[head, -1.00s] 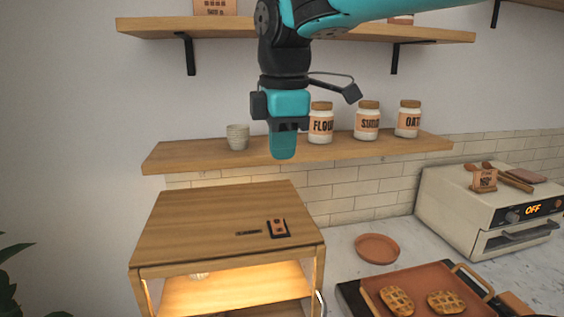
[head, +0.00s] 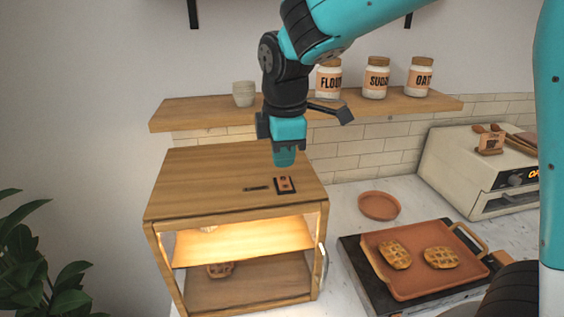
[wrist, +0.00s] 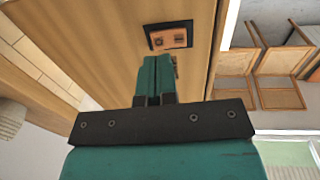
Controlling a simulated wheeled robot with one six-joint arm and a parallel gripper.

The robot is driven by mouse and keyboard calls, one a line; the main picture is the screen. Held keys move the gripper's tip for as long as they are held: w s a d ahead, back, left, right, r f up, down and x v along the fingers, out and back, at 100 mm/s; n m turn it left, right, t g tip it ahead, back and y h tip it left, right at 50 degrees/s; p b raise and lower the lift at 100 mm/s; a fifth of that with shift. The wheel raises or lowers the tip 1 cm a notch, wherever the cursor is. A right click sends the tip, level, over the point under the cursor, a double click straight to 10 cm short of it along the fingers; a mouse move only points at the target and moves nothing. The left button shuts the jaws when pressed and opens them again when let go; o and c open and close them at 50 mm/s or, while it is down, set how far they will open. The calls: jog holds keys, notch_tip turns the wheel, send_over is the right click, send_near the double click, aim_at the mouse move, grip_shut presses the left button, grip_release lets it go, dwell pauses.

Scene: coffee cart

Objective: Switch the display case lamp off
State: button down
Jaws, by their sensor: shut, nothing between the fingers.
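The wooden display case (head: 200,185) stands on the counter, and its lamp glows warm yellow inside, lighting the upper shelf (head: 240,245). On its top is a small switch (head: 285,185) with a copper-coloured plate in a dark frame, next to a dark slot-like mark (head: 256,188). The switch also shows in the wrist view (wrist: 170,37), just beyond my fingertips. My gripper (head: 285,160) is shut and empty, pointing down above the case top, close to the switch. In the wrist view the closed teal fingers (wrist: 155,75) partly cover a second small copper-coloured piece.
A wall shelf (head: 390,104) with a cup (head: 244,93) and labelled jars (head: 376,78) is behind my gripper. A plant (head: 40,250) stands at left.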

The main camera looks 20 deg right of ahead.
aim_at(283, 178)
jog(key=f+p, duration=0.1)
jog(key=f, duration=0.2)
jog(key=shift+w+f, duration=0.1)
jog(key=shift+w, duration=0.1)
jog(key=shift+f, duration=0.1)
